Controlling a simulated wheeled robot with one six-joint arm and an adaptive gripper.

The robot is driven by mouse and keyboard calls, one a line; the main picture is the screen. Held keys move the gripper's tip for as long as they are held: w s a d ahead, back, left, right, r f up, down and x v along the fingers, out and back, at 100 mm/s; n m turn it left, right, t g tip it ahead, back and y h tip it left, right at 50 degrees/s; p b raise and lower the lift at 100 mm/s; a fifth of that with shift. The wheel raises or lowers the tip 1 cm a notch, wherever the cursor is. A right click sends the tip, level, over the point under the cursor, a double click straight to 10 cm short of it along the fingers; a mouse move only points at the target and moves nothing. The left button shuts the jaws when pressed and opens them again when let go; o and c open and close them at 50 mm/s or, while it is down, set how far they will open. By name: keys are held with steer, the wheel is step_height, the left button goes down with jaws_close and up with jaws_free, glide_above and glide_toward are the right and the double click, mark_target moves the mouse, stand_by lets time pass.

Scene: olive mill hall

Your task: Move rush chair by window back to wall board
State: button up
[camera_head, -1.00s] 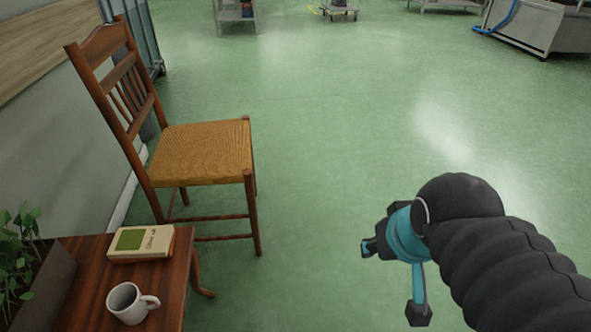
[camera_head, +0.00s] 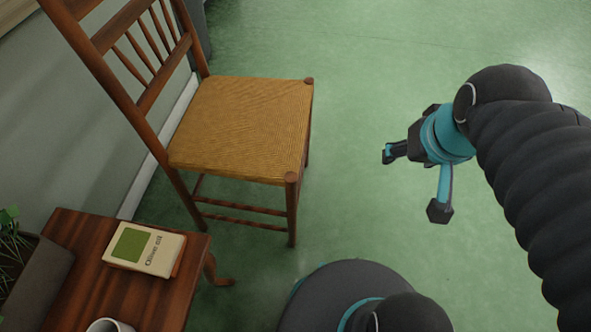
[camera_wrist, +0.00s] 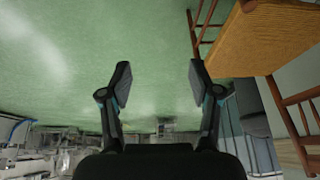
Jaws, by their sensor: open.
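The rush chair (camera_head: 245,125) stands upright on the green floor in the head view, its wooden ladder back toward the wall at left. Its woven seat (camera_wrist: 265,40) also shows at the upper right of the wrist view, which is upside down. My gripper (camera_head: 413,183) is open and empty, to the right of the chair and apart from it. In the wrist view my gripper's two fingers (camera_wrist: 160,85) are spread with only floor between them. The wooden wall board (camera_head: 14,12) shows only as a sliver at the top left corner of the head view.
A small wooden table (camera_head: 72,265) stands in front of the chair at lower left. It holds a book (camera_head: 145,250), a mug (camera_head: 108,325) cut by the frame edge, and a planter (camera_head: 30,285). The floor right of the chair is clear. Equipment (camera_wrist: 40,150) stands far off.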

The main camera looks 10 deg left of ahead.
steer(key=w+a+f+n+g+y+b, duration=0.15)
steer(key=w+a+f, duration=0.25)
steer(key=w+f, duration=0.4)
steer(key=w+a+f+g+y+p, duration=0.1)
steer(key=w+a+f+g+y, duration=0.2)
steer(key=w+f, duration=0.55)
steer(key=g+y+b, duration=0.1)
steer(key=g+y, duration=0.1)
steer(key=y, duration=0.2)
glide_above(300, 178)
steer(key=w+d, duration=0.1)
steer(key=d, duration=0.9)
step_height(300, 178, down, 24)
steer(key=shift+m+t, duration=0.25)
steer(key=shift+t, duration=0.1)
steer(key=shift+b+x, duration=3.7)
steer(key=shift+x, duration=3.4)
steer(key=shift+a, duration=0.1)
jaws_close()
